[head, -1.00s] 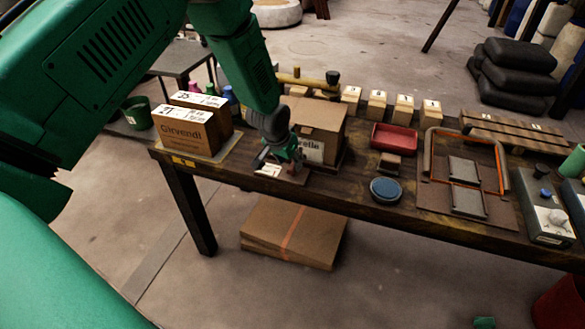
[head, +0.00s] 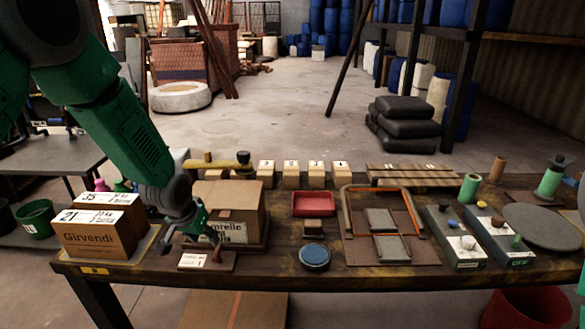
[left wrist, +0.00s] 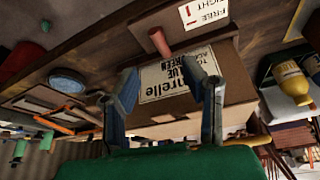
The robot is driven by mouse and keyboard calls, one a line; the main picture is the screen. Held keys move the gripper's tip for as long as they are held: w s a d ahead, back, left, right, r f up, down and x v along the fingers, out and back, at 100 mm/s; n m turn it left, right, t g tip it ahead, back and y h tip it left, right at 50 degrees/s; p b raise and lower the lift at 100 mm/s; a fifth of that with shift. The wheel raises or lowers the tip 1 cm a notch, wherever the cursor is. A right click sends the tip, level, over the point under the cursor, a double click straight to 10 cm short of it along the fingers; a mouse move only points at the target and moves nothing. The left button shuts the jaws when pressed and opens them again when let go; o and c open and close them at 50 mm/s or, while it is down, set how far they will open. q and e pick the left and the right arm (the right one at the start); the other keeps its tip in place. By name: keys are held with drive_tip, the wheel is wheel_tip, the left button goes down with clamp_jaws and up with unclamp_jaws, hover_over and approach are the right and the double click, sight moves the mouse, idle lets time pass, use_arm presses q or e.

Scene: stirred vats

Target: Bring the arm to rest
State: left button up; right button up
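My left arm comes in from the upper left of the head view. A red upright peg (head: 217,252) on a small board (head: 186,266) is close to the gripper; the peg (left wrist: 158,42) shows beyond the fingertips in the wrist view. My right gripper is not in view.
Two labelled cartons (head: 92,235) stand left of my gripper. On the table (head: 272,268) to the right are a red tray (head: 313,204), a blue round lid (head: 314,256), an orange-edged frame (head: 350,214) and grey control boxes (head: 452,240). Numbered wooden blocks (head: 290,176) line the back.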

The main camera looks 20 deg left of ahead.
use_arm(q)
drive_tip(key=s+d+f+g, duration=0.1)
drive_tip(key=s+d+f, duration=0.2)
drive_tip(key=s+f, duration=0.4)
drive_tip(key=s+d+f+g, duration=0.1)
drive_tip(key=s+d+f, duration=0.2)
drive_tip(key=s+f, duration=0.45)
drive_tip(key=s+d+f+g+b, duration=0.1)
drive_tip(key=s+d+f, duration=0.1)
drive_tip(key=s, duration=1.8)
drive_tip(key=shift+s+m+g, duration=0.15)
drive_tip(key=shift+m+g, duration=0.25)
drive_tip(key=shift+d, duration=0.1)
